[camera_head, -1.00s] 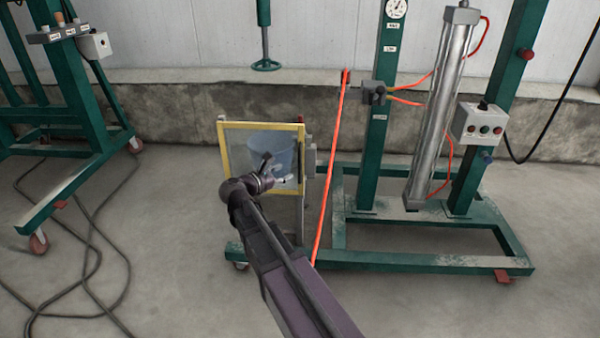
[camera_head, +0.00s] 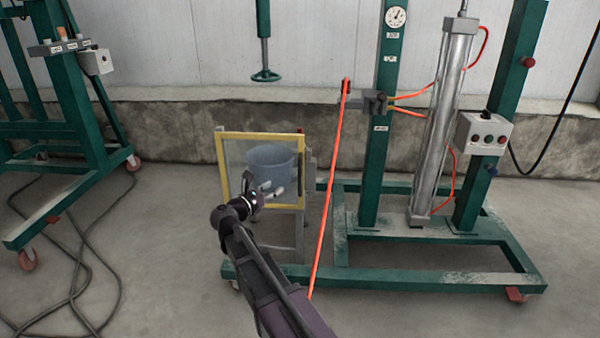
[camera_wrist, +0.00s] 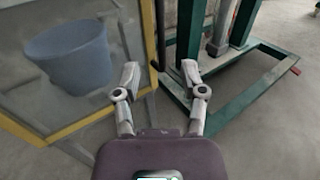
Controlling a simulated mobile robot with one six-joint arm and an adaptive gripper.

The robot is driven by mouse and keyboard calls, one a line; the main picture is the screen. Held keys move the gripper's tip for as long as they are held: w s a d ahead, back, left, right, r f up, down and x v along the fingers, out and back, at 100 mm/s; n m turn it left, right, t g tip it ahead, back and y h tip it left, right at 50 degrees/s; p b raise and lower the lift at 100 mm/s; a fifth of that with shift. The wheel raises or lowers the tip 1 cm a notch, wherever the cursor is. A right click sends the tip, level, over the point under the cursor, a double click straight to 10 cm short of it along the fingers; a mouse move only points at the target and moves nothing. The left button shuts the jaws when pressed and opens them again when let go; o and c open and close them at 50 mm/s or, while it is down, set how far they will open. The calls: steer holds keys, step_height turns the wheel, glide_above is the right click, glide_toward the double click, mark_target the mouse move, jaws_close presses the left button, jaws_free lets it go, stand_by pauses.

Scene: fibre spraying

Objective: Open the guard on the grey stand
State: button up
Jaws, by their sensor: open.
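The guard is a clear panel in a yellow frame (camera_head: 260,136) on the front of the grey stand (camera_head: 300,235). It looks shut, with a blue-grey bucket (camera_head: 272,160) showing through it. In the wrist view the bucket (camera_wrist: 72,58) shows through the panel at left, and the frame's yellow upright (camera_wrist: 149,40) appears between my fingers, nearer the left one. My gripper (camera_head: 272,190) is open and empty in front of the guard's lower part; its spread fingers also show in the wrist view (camera_wrist: 160,68). I cannot tell whether a finger touches the frame.
An orange line (camera_head: 328,195) slants down just right of the stand. A green wheeled frame (camera_head: 400,280) with a metal cylinder and a button box (camera_head: 483,133) stands at right. Another green frame (camera_head: 75,120) and cables (camera_head: 85,260) are at left.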

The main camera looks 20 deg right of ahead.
mark_target(299, 171)
steer(key=x, duration=1.3)
steer(key=shift+w+d, duration=0.15)
steer(key=shift+d, duration=0.25)
jaws_close()
